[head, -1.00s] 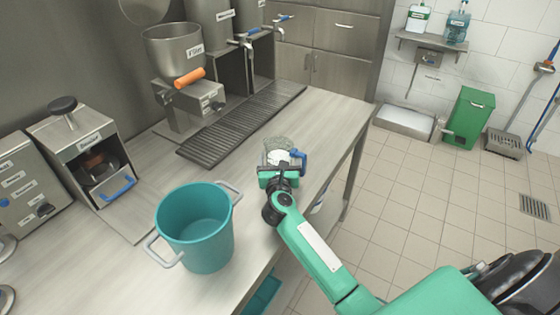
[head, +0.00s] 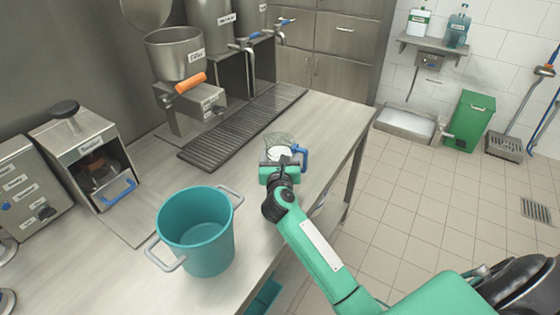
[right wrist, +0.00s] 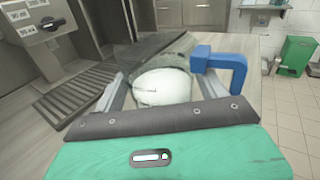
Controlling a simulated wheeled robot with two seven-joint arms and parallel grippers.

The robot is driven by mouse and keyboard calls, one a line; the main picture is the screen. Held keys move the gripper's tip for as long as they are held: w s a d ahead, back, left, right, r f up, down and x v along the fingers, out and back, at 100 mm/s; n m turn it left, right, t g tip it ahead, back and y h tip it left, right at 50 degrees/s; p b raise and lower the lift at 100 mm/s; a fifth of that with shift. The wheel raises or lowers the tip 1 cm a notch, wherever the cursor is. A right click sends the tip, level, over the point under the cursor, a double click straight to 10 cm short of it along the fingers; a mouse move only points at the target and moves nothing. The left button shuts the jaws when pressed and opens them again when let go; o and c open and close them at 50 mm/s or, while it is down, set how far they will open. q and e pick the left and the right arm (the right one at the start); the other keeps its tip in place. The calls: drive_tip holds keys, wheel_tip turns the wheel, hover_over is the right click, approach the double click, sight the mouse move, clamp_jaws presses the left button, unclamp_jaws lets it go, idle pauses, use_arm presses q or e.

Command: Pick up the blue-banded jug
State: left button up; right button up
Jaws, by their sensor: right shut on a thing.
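A clear jug with a blue handle (head: 302,156) stands out in front of my right gripper (head: 283,163), over the right part of the counter. In the right wrist view the jug's see-through wall (right wrist: 160,58) lies between the two fingers, with a pale round shape inside or behind it. The blue handle (right wrist: 222,62) sticks out to the right. My right gripper is shut on the jug. A blue band on it is not clear to see. Whether its base touches the counter is hidden. My left gripper is not in view.
A teal bucket (head: 196,235) stands on the counter (head: 325,120) at the front left. A drip grate (head: 235,130) lies under steel dispensers; a funnel machine with an orange handle (head: 191,82) stands beside it. A green bin (head: 470,120) is on the floor. Counter right of the grate is clear.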

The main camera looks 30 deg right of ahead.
wheel_tip(320, 180, up, 17)
idle(0.4)
drive_tip(key=shift+f, duration=0.1)
